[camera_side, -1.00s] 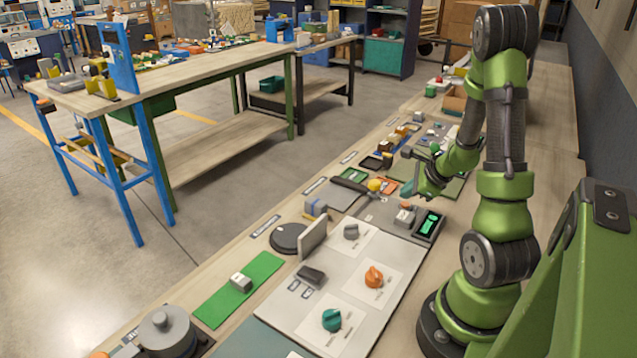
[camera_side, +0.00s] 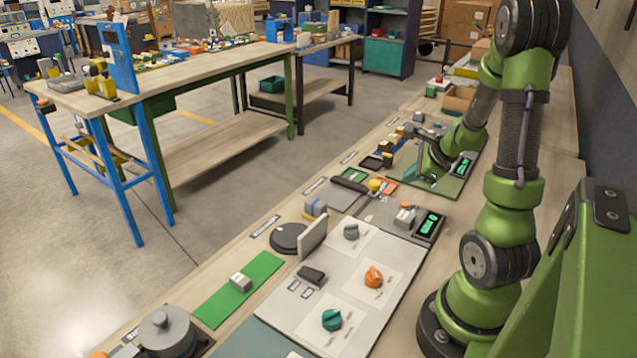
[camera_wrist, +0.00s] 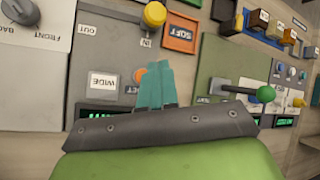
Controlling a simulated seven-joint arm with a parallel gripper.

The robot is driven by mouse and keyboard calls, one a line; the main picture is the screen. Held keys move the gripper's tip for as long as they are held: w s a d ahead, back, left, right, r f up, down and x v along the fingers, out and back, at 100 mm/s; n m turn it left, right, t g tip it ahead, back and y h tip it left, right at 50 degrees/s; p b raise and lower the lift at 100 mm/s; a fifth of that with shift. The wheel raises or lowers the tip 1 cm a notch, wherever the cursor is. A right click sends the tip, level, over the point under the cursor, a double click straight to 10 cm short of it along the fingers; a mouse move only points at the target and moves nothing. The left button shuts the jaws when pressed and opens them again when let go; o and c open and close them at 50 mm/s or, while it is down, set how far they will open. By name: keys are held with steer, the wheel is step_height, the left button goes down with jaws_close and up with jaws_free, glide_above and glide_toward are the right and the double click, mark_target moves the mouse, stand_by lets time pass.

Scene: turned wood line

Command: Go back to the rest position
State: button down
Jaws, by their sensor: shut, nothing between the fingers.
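My gripper (camera_wrist: 156,70) shows in the wrist view as two teal fingers pressed together, with nothing between them. In the side view my gripper (camera_side: 416,176) hangs above the far part of the bench, over a green panel (camera_side: 440,188); its fingertips are small there. In the wrist view the fingers partly cover an orange knob (camera_wrist: 139,76) below. I cannot tell from the frames how high they are above the panels.
A green-ended lever (camera_wrist: 265,94) sticks out right of the fingers, and a yellow knob (camera_wrist: 154,15) is beyond them. In the side view, a light panel with dials (camera_side: 322,295), a dark round disc (camera_side: 287,238) and a grey lidded pot (camera_side: 166,330) lie nearer.

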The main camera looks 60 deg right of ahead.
stand_by(0.3)
steer(key=shift+a+f+n, duration=0.1)
steer(key=shift+a+n, duration=0.2)
steer(key=w+a+r+n+y, duration=0.2)
steer(key=a+r+n, duration=0.1)
steer(key=a+n, duration=0.35)
steer(key=w+a+r+n+y, duration=0.25)
steer(key=a+n, duration=0.25)
steer(key=a, duration=0.3)
steer(key=s+a+r+n, duration=0.2)
steer(key=a+r+n, duration=0.3)
steer(key=a+n, duration=0.2)
steer(key=s+a+r+n, duration=0.2)
steer(key=a+r+n, duration=0.3)
steer(key=a+n, duration=0.3)
steer(key=shift+s+a, duration=0.2)
steer(key=shift+a, duration=1)
